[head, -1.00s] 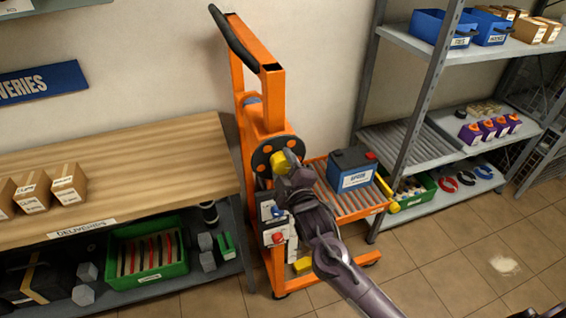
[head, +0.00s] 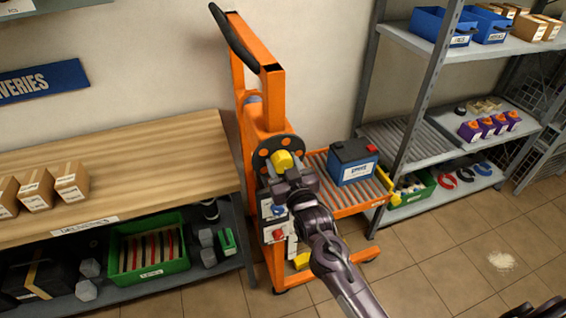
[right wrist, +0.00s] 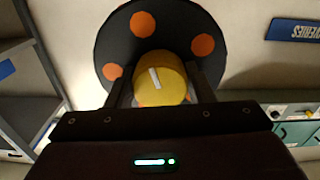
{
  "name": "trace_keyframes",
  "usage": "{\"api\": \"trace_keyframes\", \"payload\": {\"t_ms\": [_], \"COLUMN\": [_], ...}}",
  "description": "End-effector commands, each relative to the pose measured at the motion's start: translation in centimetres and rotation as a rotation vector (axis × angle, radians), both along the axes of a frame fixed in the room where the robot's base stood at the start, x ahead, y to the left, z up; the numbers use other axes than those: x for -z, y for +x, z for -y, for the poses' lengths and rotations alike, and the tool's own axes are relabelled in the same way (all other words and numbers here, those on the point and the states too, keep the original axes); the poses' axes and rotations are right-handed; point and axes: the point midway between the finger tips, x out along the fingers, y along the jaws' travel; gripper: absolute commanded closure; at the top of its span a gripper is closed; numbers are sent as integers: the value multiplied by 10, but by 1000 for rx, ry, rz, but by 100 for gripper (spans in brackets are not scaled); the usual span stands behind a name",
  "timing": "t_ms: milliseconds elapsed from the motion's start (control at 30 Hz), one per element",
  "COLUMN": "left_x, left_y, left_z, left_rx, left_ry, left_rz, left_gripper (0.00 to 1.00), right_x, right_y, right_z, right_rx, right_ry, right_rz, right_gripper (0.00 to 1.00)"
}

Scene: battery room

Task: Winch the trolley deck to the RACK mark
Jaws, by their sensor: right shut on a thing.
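The orange trolley (head: 272,100) stands between the bench and the rack. Its winch has a black disc with orange dots (right wrist: 201,45) and a yellow knob (head: 283,160). The knob also shows in the right wrist view (right wrist: 158,80), with a white line on its end. My right gripper (head: 287,178) is shut on this knob, one finger on each side. The roller deck (head: 366,200) sticks out to the right and carries a dark blue battery (head: 354,170). I cannot make out a RACK mark. My left gripper is not in view.
The metal rack (head: 402,140) stands close right of the deck, with a roller shelf (head: 405,143) near it. A wooden bench (head: 130,150) with boxes stands at the left.

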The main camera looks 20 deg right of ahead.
Motion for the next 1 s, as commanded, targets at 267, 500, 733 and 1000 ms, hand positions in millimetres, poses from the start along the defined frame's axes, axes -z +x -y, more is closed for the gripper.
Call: {"api": "trace_keyframes", "payload": {"t_ms": [267, 500, 733, 1000], "left_x": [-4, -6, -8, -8], "left_y": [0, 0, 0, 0], "left_z": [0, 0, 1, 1], "left_rx": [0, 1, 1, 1], "left_ry": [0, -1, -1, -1], "left_rz": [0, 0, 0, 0], "left_gripper": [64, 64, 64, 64], "right_x": [0, 1, 1, 2], "right_y": [0, 0, 0, 0], "right_z": [0, -1, -1, -1], "right_rx": [2, 1, 1, 1], "right_ry": [263, 454, 578, 644], "right_rz": [-11, -18, -23, -26], "right_gripper": [75, 75, 75, 75]}}
